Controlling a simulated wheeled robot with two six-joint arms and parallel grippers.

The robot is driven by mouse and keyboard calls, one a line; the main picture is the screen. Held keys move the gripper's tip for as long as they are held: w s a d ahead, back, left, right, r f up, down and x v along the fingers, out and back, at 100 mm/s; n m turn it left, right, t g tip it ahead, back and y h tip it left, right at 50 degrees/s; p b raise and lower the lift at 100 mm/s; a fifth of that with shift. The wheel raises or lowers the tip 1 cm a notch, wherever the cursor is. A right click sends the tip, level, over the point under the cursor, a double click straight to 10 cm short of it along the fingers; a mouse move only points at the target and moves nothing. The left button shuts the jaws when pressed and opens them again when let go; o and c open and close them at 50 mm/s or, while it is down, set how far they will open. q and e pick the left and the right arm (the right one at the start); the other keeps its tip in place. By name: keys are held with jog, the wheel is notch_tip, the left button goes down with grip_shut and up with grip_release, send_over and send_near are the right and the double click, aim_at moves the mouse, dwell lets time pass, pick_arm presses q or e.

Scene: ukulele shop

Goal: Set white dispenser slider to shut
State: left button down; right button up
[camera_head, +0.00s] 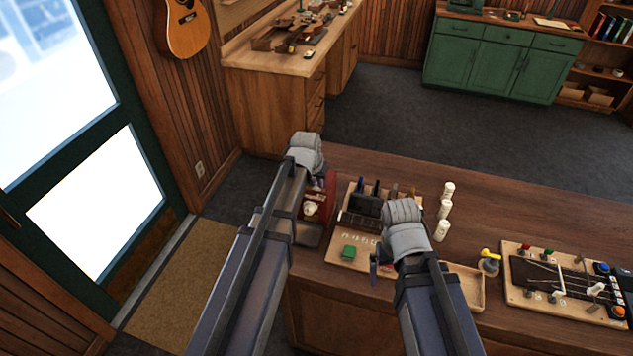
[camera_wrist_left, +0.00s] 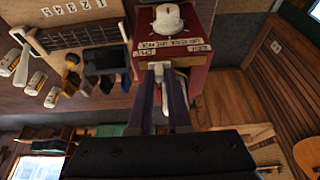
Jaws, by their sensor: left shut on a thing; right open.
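A red dispenser (camera_head: 331,187) stands at the table's left end, partly hidden by my left arm. In the left wrist view its red body (camera_wrist_left: 197,20) carries a round white knob (camera_wrist_left: 168,18) and small printed labels (camera_wrist_left: 146,51). My left gripper (camera_wrist_left: 160,70) is shut on a small white slider tab (camera_wrist_left: 158,70) at the dispenser's labelled edge; the fingers hide most of it. I cannot read its setting. In the head view my left gripper (camera_head: 318,184) is mostly hidden. My right gripper (camera_head: 380,264) is open near the table's front edge, partly hidden by its wrist.
Several white bottles (camera_head: 444,208), a wooden tray (camera_head: 467,283) and a wired panel (camera_head: 515,290) stand further right. The table's back right is clear.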

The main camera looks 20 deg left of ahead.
pick_arm(q)
jog(key=shift+a, duration=2)
jog(key=shift+w, duration=0.1)
jog(key=c, duration=0.9)
grip_release()
jog(key=shift+a, duration=0.1)
jog(key=shift+o, duration=0.2)
jog(key=p+v, duration=0.7)
jog(key=v, duration=0.1)
